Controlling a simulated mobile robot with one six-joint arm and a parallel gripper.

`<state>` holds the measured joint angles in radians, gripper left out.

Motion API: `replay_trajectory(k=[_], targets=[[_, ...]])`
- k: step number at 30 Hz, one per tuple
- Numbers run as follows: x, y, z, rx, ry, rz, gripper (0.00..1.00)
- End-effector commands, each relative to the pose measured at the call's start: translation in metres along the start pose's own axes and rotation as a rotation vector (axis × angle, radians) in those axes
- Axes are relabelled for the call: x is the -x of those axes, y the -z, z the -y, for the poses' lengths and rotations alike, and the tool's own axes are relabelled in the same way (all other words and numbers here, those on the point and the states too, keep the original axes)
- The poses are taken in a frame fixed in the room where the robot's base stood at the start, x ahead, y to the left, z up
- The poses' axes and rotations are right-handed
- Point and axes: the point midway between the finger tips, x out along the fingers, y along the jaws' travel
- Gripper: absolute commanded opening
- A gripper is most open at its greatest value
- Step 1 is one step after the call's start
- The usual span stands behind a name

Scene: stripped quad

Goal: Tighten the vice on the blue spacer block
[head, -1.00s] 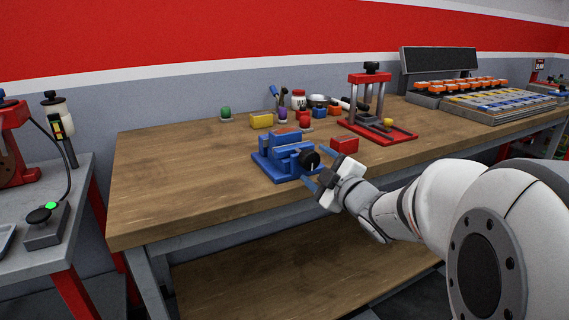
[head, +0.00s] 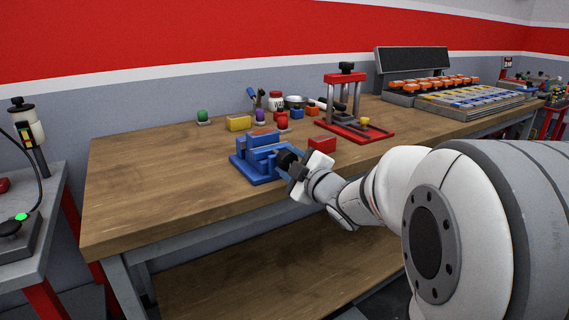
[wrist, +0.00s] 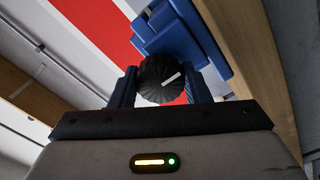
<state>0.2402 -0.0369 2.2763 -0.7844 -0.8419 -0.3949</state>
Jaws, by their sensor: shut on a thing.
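The blue vice (head: 252,165) sits near the front edge of the wooden bench. Its black round knob (wrist: 158,70) has a white mark and faces my gripper. My gripper (head: 288,163) is shut on this knob, with one blue finger on each side of it in the wrist view (wrist: 162,84). The white mark slants up to the right there. A blue block (head: 297,115) stands behind the vice among other small parts. I cannot tell a separate blue spacer block between the jaws, because its blue would blend with the vice.
A red block (head: 322,143) lies right of the vice, close to my gripper. A red press (head: 358,132) stands behind it. The bench left of the vice is clear.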

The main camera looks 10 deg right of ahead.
Motion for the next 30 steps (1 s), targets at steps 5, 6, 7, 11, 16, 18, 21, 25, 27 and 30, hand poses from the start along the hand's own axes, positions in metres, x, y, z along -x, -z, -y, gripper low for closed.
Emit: replay_trajectory(k=[5,6,7,11,16,18,21,25,27,30], targets=[[-0.002,0.006,0.006,-0.001,0.003,0.000,0.20],[-0.001,0.003,0.005,-0.004,0.004,0.002,0.20],[-0.001,0.002,0.004,-0.007,0.004,0.003,0.20],[0.001,-0.002,0.004,-0.035,0.007,0.007,0.20],[0.001,-0.005,0.004,-0.117,0.007,0.012,0.20],[0.002,-0.005,0.004,-0.166,0.007,0.014,0.20],[0.002,-0.005,0.004,-0.248,0.007,0.015,0.20],[0.002,-0.005,0.004,-0.370,0.007,0.015,0.20],[0.001,-0.004,0.004,-0.437,0.007,0.016,0.20],[0.002,-0.005,0.004,-0.533,0.006,0.017,0.20]])
